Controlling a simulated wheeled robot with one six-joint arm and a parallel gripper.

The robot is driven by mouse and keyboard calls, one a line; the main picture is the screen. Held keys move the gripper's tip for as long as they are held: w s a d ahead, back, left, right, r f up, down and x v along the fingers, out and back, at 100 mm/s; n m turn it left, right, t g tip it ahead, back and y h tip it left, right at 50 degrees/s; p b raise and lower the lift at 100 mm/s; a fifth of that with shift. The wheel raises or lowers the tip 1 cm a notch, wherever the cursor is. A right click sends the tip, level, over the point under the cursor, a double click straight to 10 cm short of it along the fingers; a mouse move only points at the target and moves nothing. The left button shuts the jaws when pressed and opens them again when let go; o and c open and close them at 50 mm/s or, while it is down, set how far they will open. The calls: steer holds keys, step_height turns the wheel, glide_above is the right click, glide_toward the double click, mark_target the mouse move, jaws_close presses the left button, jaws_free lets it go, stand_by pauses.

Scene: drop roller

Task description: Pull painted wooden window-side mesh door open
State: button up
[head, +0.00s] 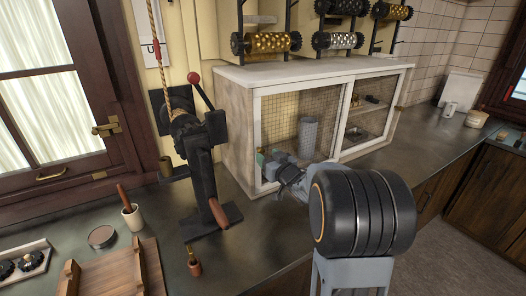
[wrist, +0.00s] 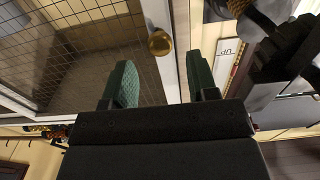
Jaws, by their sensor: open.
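The window-side mesh door (head: 256,120) is the left one of two white-framed wire mesh doors on the cabinet, and it looks shut in the head view. In the wrist view its white frame (wrist: 155,15) carries a round brass knob (wrist: 160,43), with mesh (wrist: 80,25) to the left. My gripper (head: 267,158) is at the lower left of this door in the head view. In the wrist view my gripper (wrist: 160,72) is open, its green pads either side of the knob in the picture. Whether the pads reach around the knob's depth I cannot tell. The knob is hidden in the head view.
A black machine with a red-knobbed lever (head: 194,78) stands on the dark counter (head: 180,228) left of the cabinet. The other mesh door (head: 372,112) is to the right. Patterned rollers (head: 268,43) sit on racks above the cabinet. Counter in front of the black machine is partly clear.

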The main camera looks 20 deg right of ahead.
mark_target(262, 151)
steer(key=shift+w+a, duration=0.15)
steer(key=shift+w, duration=0.9)
steer(key=shift+w+a, duration=0.1)
steer(key=shift+w, duration=0.9)
jaws_close()
